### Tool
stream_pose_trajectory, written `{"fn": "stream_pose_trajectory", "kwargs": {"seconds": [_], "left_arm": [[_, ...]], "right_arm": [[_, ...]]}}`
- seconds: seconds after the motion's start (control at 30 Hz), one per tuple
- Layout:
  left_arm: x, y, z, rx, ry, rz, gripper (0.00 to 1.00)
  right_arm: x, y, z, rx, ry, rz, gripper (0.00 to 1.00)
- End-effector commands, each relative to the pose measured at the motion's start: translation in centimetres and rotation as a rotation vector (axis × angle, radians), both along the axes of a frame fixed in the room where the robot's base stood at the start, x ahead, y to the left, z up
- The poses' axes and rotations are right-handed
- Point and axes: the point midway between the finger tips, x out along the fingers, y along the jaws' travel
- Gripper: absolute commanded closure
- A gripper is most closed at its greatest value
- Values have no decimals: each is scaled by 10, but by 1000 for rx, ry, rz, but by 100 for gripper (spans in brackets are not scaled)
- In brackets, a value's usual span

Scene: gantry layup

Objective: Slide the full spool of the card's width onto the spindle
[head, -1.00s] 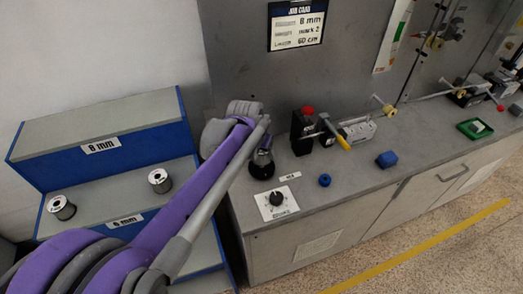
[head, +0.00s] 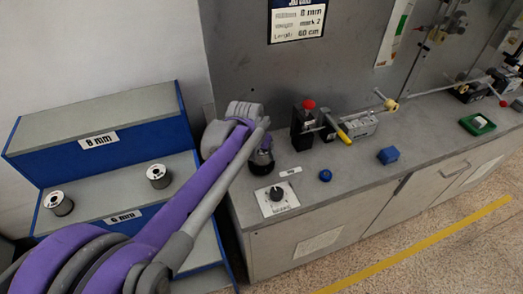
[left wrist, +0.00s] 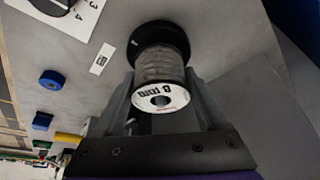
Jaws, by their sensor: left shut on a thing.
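The job card (head: 298,22) on the back panel reads 8 mm. A spool (left wrist: 161,72) with a white end marked 8 mm is between the fingers of my left gripper (left wrist: 160,108) in the left wrist view. The gripper is shut on it. A wide black disc (left wrist: 158,33) lies right behind the spool's far end; whether they touch I cannot tell. The spindle's shaft is not clearly seen. In the head view my left gripper (head: 261,160) is low over the bench's left end, the spool there mostly hidden. My right gripper is not in view.
Two spools (head: 58,203) (head: 158,176) stand on the 6 mm step; the 8 mm step (head: 95,112) shows empty. A brake dial (head: 277,199), a device with a red button (head: 307,125), a blue ring (head: 325,175) and a blue block (head: 388,155) are on the bench.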

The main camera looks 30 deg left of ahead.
Motion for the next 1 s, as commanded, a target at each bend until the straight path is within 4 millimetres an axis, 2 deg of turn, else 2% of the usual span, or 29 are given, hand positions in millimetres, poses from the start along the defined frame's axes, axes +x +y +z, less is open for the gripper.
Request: {"fn": "stream_pose_trajectory", "kwargs": {"seconds": [0.37, 0.4, 0.5, 0.8, 1.0], "left_arm": [[0, 0, -10, 0, -1, 0, 100], [0, 0, -9, 0, -1, 0, 20], [0, 0, -9, 0, -1, 0, 2], [-1, 0, -7, 0, 0, 0, 0], [-12, -1, 19, 0, 0, 0, 0]], "right_arm": [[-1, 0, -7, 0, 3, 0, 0], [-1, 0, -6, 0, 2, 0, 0], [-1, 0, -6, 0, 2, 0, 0], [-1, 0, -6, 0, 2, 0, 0], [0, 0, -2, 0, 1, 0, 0]]}}
